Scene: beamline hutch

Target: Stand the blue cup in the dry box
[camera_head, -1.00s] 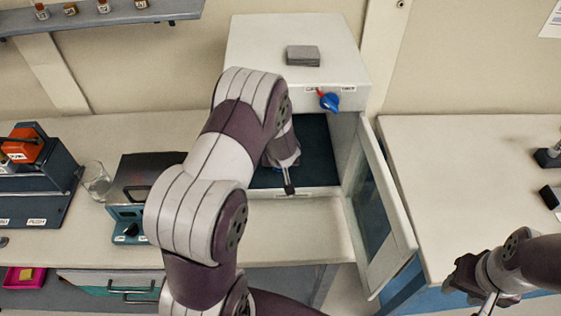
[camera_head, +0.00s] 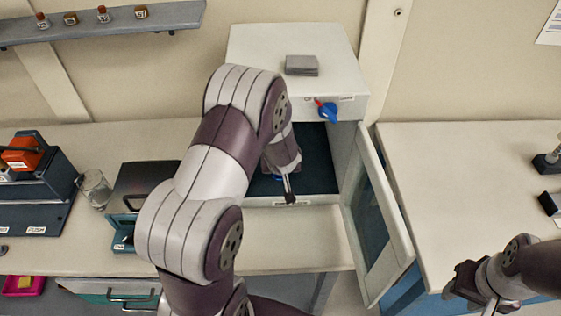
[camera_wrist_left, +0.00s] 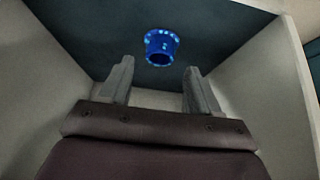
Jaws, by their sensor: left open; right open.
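The dry box (camera_head: 243,48) is a white cabinet with its door (camera_head: 385,225) swung open to the right and a dark floor inside. The blue cup (camera_wrist_left: 160,47) is inside the box in the left wrist view, on the dark surface, beyond my left fingertips. My left gripper (camera_wrist_left: 158,80) is open, with the cup centred ahead of the gap and apart from both fingers. In the head view my left arm reaches into the box opening and hides most of the cup and gripper. My right gripper (camera_head: 468,292) is open and empty at the lower right.
A glass beaker (camera_head: 96,188) and a teal-fronted device (camera_head: 140,195) stand on the left bench. The right bench top (camera_head: 460,190) is mostly clear.

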